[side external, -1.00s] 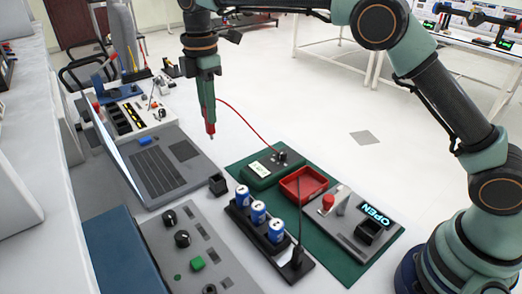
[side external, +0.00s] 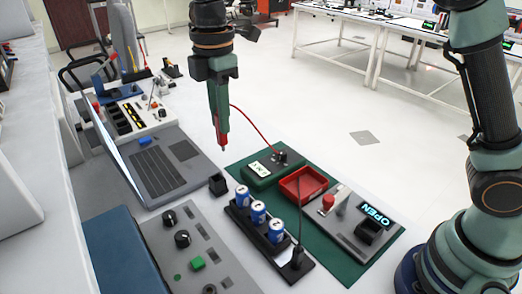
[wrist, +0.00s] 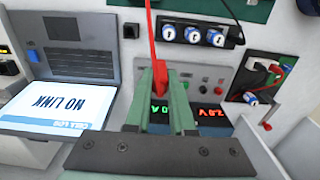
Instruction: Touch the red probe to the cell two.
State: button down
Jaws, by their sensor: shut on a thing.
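My gripper (side external: 221,95) is shut on the red probe (side external: 221,136), which hangs tip down in the air. A red lead runs from it to the meter (side external: 261,171). In the wrist view the red probe (wrist: 160,70) is between the green fingers of my gripper (wrist: 159,105). Three blue-and-white cells stand in a black holder (side external: 240,220); the middle one (side external: 258,213) is between the far cell (side external: 242,196) and near cell (side external: 276,231). The probe tip is above and apart from the cells. The cell labels are too small to read.
A black probe (side external: 298,257) stands at the holder's near end. A red tray (side external: 318,178) and a panel reading OPEN (side external: 345,229) lie right of the cells. A laptop (side external: 165,170) is to the left, a grey control box (side external: 190,250) in front. A small black socket (side external: 218,184) stands behind the holder.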

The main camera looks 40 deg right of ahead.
jog(key=s+d+f, duration=0.1)
jog(key=s+f, duration=0.2)
jog(key=s, duration=0.4)
jog(key=s+d+f, duration=0.1)
jog(key=s+f, duration=0.2)
jog(key=s, duration=0.4)
jog(key=shift+d, duration=0.3)
jog(key=shift+f, duration=0.2)
jog(key=shift+f, duration=2)
jog(key=shift+f, duration=0.4)
jog(key=shift+r, duration=0.1)
jog(key=shift+r, duration=2.95)
jog(key=shift+w, duration=0.1)
